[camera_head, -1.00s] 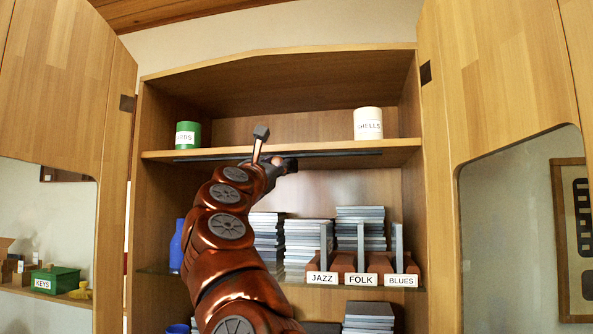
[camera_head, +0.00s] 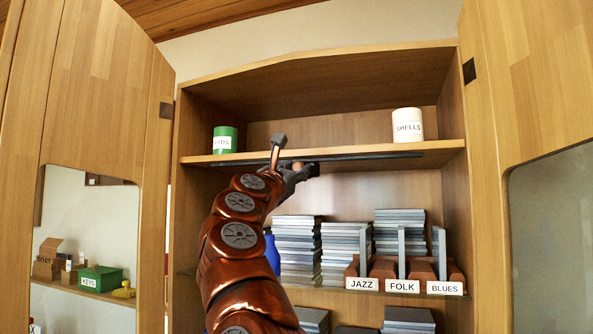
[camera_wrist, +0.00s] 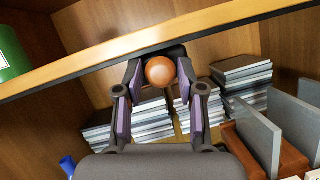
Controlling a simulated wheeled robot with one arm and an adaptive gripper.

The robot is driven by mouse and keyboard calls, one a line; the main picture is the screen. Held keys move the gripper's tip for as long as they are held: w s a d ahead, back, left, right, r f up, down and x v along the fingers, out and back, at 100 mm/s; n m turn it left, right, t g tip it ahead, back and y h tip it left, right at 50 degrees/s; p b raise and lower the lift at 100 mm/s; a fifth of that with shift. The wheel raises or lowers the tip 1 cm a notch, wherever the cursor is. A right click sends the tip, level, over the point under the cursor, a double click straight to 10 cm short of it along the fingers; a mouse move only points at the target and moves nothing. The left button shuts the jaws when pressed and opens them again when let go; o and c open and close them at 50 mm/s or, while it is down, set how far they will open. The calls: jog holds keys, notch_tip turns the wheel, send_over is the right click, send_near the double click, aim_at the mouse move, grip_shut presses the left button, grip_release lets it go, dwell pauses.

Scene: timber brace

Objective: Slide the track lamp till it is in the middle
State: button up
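The track lamp is a dark fitting with a round orange-brown ball (camera_wrist: 160,71), under the front of the upper shelf. In the head view the ball (camera_head: 298,166) is small and partly covered by my gripper. The lamp hangs at a dark rail (camera_head: 375,157) that runs along the shelf's underside, and it is somewhat left of the rail's middle. The exact contact at the fingertips is hard to see.
The upper shelf (camera_head: 440,147) carries a green tin (camera_head: 225,138) at left and a white SHELLS tin (camera_head: 407,125) at right. Below stand stacks of grey cases (camera_head: 297,250), labelled dividers (camera_head: 402,286) and a blue bottle (camera_head: 272,255). Open cabinet doors flank both sides.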

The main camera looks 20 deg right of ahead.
jog(key=o, duration=0.3)
jog(key=shift+s, duration=0.15)
jog(key=shift+s+a+f, duration=0.1)
jog(key=shift+s+f, duration=0.05)
jog(key=v, duration=0.3)
jog(key=shift+s+a, duration=0.1)
jog(key=shift+a, duration=0.15)
jog(key=v, duration=0.8)
dwell(0.6)
dwell(0.5)
